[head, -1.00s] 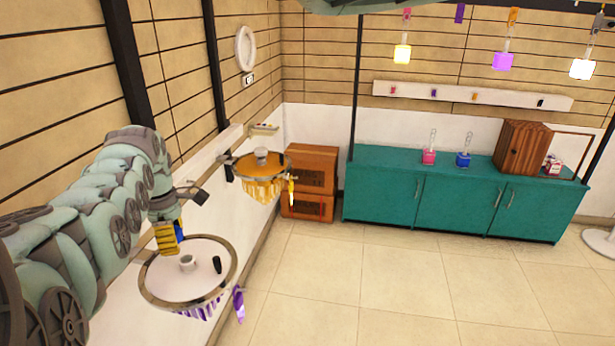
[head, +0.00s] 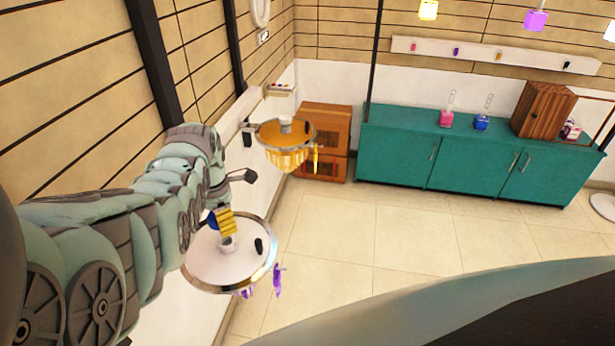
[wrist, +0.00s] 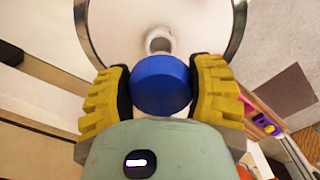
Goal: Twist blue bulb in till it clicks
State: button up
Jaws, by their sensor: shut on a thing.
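My gripper (head: 222,222) is shut on the blue bulb, with its yellow fingers on either side. The blue bulb (wrist: 160,84) shows between the fingers in the wrist view; in the head view only a sliver of blue shows beside them. Below is a white round chandelier (head: 205,262) with a metal rim and purple pendants. Its small raised socket (head: 228,244) is at the middle, just under my gripper in the head view. In the wrist view the socket (wrist: 158,40) shows just beyond the bulb. I cannot tell whether the bulb touches it.
An orange chandelier (head: 268,131) is mounted on the wall beyond. A dark knob (head: 259,246) sits on the white disc. The tiled floor between is clear.

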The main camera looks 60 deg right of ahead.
jog(key=shift+f+b, duration=2.1)
jog(key=shift+f, duration=0.7)
jog(key=m, duration=0.2)
jog(key=shift+r+m, duration=0.1)
jog(key=shift+m, duration=0.3)
jog(key=m+b, duration=0.1)
jog(key=m, duration=0.3)
jog(key=shift+s+a, duration=0.1)
jog(key=m+b, duration=0.1)
jog(key=m, duration=0.5)
jog(key=shift+a+m, duration=0.15)
jog(key=shift+m, duration=0.15)
jog(key=o, duration=1.3)
jog(key=shift+c, duration=0.2)
jog(key=shift+o, duration=0.4)
